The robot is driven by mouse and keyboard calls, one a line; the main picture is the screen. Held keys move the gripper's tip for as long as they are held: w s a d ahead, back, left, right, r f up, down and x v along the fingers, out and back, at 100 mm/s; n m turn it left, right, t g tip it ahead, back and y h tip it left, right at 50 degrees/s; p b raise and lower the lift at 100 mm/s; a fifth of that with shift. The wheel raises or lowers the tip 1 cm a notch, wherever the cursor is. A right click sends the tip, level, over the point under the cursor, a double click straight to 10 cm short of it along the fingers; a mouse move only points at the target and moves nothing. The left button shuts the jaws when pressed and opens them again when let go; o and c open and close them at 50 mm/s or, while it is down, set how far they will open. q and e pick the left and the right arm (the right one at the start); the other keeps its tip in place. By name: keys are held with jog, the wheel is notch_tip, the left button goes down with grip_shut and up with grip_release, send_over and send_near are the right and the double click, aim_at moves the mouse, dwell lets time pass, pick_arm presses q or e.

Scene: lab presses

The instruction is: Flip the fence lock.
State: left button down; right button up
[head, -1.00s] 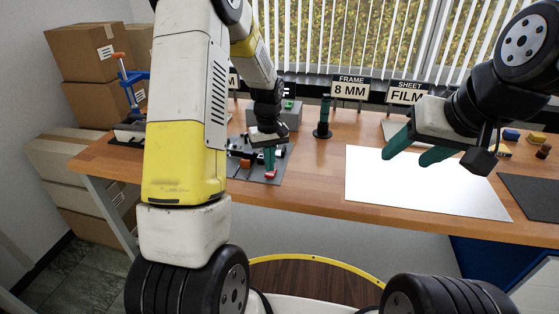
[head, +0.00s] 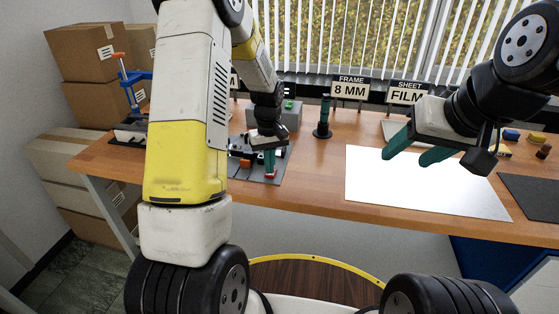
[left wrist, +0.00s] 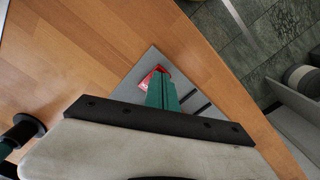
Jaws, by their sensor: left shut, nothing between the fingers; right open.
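A small red piece (head: 271,175), which looks like the fence lock, sits at the front of a grey plate (head: 240,171) on the wooden table. My left gripper (head: 270,170) is shut and empty, its green fingers pointing down at the red piece and partly covering it. In the left wrist view the red piece (left wrist: 153,74) shows beyond the shut fingertips (left wrist: 160,78). They look at or very near it; I cannot tell whether they touch. My right gripper (head: 404,158) is open and empty above a white sheet (head: 425,190).
A grey block with a green button (head: 287,112) stands behind the plate. A dark green post (head: 323,118) stands to its right. A blue and orange clamp (head: 130,85) and cardboard boxes (head: 83,47) are at the left. Bare table lies between the plate and the sheet.

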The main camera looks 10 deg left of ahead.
pick_arm(q)
jog(key=shift+f, duration=0.55)
jog(key=shift+r, duration=3.5)
jog(key=s+r+m+t+h, duration=0.1)
jog(key=s+r+m+t, duration=0.2)
jog(key=s+r, duration=0.9)
jog(key=s+d+r+m+t, duration=0.1)
jog(key=s+r, duration=0.2)
jog(key=s, duration=0.3)
jog(key=s+d+r+m+t+h, duration=0.1)
jog(key=s+r+m+t, duration=0.1)
jog(key=s+r, duration=0.2)
jog(key=shift+s+r, duration=0.25)
jog(key=shift+s, duration=0.9)
